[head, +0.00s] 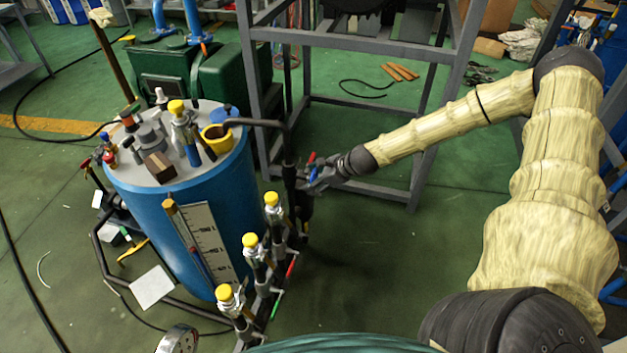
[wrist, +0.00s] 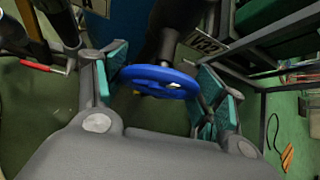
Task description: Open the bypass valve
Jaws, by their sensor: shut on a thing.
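A blue handwheel (wrist: 160,80) sits between the two teal-padded fingers of my gripper (wrist: 158,84) in the wrist view. The fingers are on its left and right sides, shut on it. In the head view my gripper (head: 314,178) reaches from the right to the dark vertical pipe (head: 289,170) beside the blue tank, and a small bit of the blue handwheel (head: 313,173) shows there. The gripper partly hides the wheel and its stem.
The blue tank (head: 185,235) with several fittings on top stands left of my gripper. Several yellow-capped valves (head: 251,241) stand in a row in front. A grey metal frame (head: 365,48) is behind my arm. Green floor (head: 385,265) is clear below it.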

